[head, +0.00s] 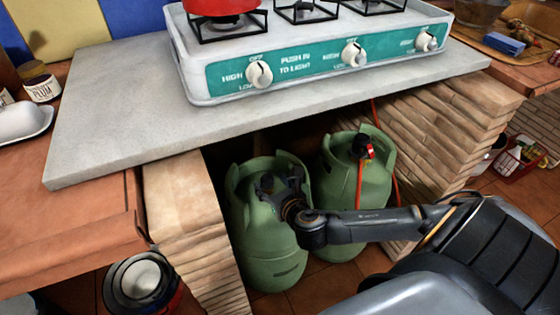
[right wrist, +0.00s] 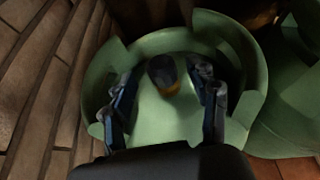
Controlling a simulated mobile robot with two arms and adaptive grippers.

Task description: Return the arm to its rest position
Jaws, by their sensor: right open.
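My right arm (head: 360,222) reaches in from the right, under the counter. My right gripper (head: 281,182) is at the collar of the left green gas bottle (head: 270,262). In the right wrist view its two fingers (right wrist: 165,82) are spread apart inside the collar (right wrist: 240,45). A dark valve knob with a yellow-orange base (right wrist: 162,72) shows between the fingers. I see no clear contact on it. My left gripper is not in view.
A second green bottle (head: 355,188) with a red valve and hose stands close to the right. Brick walls (head: 185,215) flank the niche. The counter slab (head: 130,115) with a white stove (head: 310,55) is above. A round metal-lidded container (head: 140,283) stands at lower left.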

